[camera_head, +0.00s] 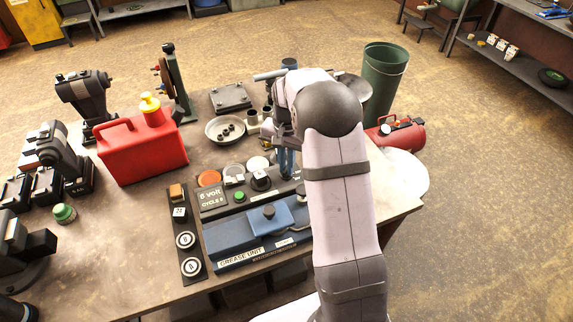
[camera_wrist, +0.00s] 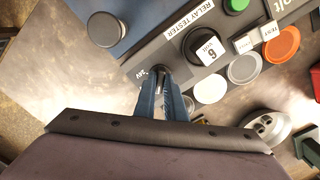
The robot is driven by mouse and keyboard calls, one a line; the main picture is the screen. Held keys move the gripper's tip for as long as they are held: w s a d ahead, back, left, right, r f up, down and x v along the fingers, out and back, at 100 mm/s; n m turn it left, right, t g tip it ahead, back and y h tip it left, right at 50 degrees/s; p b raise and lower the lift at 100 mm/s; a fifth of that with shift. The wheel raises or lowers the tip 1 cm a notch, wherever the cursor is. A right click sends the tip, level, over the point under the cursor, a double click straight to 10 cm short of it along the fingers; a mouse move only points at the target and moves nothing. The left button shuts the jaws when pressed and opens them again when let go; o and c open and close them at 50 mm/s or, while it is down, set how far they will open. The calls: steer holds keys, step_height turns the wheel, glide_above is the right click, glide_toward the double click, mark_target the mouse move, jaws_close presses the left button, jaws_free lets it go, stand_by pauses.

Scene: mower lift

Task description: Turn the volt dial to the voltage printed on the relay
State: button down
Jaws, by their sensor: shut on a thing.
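The relay tester (camera_wrist: 150,50) is a dark panel with a white name label. A black relay (camera_wrist: 200,65) stands on it, and its white label (camera_wrist: 210,50) reads 6 volt. The small dark volt dial (camera_wrist: 159,70) is at the panel end, mostly hidden by my fingers, so I cannot read its pointer. A 24V mark shows beside it. My gripper (camera_wrist: 163,84) is shut on the dial with its blue fingers. In the head view my gripper (camera_head: 286,162) comes down at the panel's right end, and the relay (camera_head: 260,181) is just left of it.
The blue grease unit (camera_head: 235,233) lies in front. A red can (camera_head: 141,150) and a metal bowl (camera_head: 225,130) stand behind.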

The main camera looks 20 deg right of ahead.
stand_by(0.3)
steer(key=c, duration=1.8)
jaws_free()
step_height(320, 180, up, 7)
steer(key=shift+b, duration=1.2)
steer(key=shift+r, duration=0.25)
